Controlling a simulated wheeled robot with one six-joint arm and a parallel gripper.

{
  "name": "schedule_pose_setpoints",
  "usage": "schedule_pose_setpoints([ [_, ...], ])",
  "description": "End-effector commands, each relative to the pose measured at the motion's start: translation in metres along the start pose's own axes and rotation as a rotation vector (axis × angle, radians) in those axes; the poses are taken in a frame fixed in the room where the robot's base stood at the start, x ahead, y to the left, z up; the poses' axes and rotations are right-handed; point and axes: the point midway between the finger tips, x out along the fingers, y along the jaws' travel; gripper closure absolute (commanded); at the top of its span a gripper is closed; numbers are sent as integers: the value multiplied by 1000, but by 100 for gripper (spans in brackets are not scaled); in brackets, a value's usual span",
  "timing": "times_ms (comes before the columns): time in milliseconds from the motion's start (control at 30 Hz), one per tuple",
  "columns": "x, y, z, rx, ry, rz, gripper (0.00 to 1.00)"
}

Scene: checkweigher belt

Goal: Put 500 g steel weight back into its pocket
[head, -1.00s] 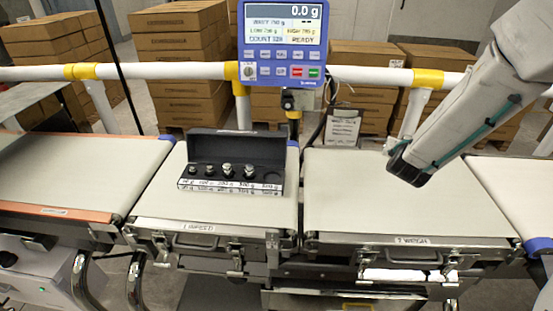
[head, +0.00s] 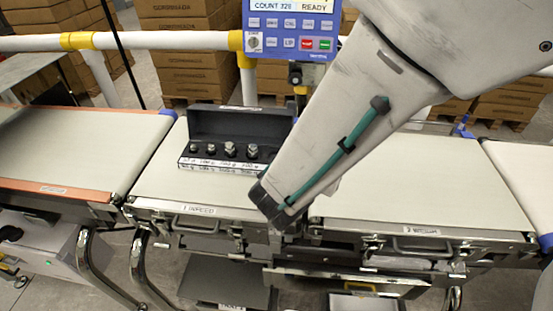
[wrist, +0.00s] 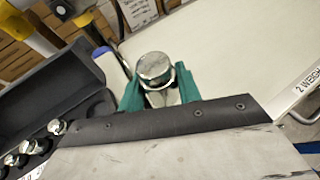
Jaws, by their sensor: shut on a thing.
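My gripper (wrist: 160,90) is shut on a shiny steel weight (wrist: 153,68), whose round knob stands up between the teal fingers in the wrist view. In the head view my arm hides the fingers and the held weight. The right end of the case is partly covered by my arm. In the wrist view the case (wrist: 62,88) lies left of my gripper, apart from the held weight.
The blue display (head: 290,30) and white rail (head: 170,40) stand behind the case. A thin black pole (head: 122,50) rises at left.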

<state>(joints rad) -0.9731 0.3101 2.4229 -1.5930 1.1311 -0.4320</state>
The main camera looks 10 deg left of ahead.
Motion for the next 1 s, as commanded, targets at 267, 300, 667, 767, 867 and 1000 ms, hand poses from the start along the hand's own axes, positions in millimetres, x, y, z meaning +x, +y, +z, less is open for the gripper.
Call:
schedule_pose_setpoints([
  [267,-42,-2,-20,-4,-1,-16,100],
  [300,-42,1,-20,-3,-1,-18,100],
  [667,-6,78,-15,-1,-1,-20,100],
  [767,5,101,-14,-1,-1,-19,100],
  [867,14,120,-12,-1,-1,-18,100],
  [1000,21,137,-11,-1,-1,-18,100],
])
